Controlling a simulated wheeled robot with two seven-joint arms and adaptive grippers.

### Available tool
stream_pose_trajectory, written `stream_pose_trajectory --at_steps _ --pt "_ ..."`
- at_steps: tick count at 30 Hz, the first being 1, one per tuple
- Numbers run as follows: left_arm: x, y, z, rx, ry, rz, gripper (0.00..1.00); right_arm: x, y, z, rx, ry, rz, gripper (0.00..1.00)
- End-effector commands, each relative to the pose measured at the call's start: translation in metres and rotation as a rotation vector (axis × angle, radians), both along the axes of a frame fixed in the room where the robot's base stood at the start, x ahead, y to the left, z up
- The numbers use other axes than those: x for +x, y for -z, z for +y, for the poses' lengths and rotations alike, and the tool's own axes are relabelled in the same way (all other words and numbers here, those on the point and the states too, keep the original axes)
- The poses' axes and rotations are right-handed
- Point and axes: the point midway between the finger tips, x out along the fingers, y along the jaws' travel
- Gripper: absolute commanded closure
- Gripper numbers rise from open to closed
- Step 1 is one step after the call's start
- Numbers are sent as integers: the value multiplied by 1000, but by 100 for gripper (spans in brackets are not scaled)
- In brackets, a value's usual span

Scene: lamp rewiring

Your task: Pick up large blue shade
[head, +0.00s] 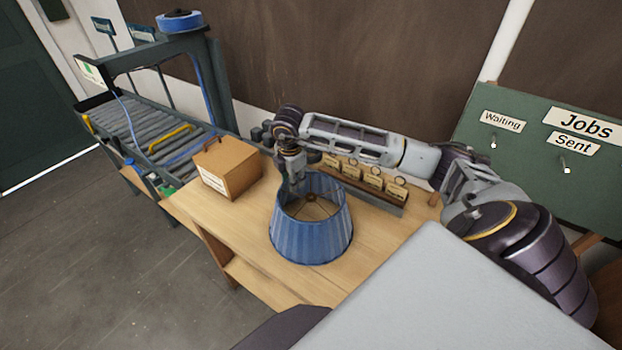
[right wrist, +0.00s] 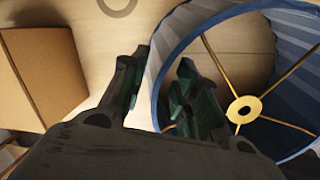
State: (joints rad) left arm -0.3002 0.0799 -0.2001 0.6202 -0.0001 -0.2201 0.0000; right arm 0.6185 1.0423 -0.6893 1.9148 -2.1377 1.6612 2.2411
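The large blue shade (head: 311,238) stands on the wooden table, wide end down, with its open top facing up. In the right wrist view its pleated wall (right wrist: 217,22) and brass spokes with a centre ring (right wrist: 243,109) fill the right side. My right gripper (head: 298,184) points down at the shade's back-left rim. In the right wrist view the right gripper (right wrist: 162,60) has its fingers apart, one outside the rim and one inside the shade. My left gripper is in neither view.
A brown cardboard box (head: 228,168) stands left of the shade. A rack of tags (head: 365,182) lies behind it along the wall. A roller conveyor (head: 150,120) is at the far left. A green Jobs board (head: 530,150) is at the right. The table's front-left is clear.

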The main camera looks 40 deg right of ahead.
Motion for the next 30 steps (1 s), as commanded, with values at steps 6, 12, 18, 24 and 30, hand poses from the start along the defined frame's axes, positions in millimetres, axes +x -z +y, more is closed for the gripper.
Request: stream_pose_trajectory --at_steps 6,12,18,24,30 --pt "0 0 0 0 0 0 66 0 0 0 0 0 0 70" --pt "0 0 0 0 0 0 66 0 0 0 0 0 0 86" --pt "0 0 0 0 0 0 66 0 0 0 0 0 0 100" --pt "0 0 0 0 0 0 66 0 0 0 0 -1 2 100" --pt "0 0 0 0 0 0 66 -1 1 0 0 -1 4 100"
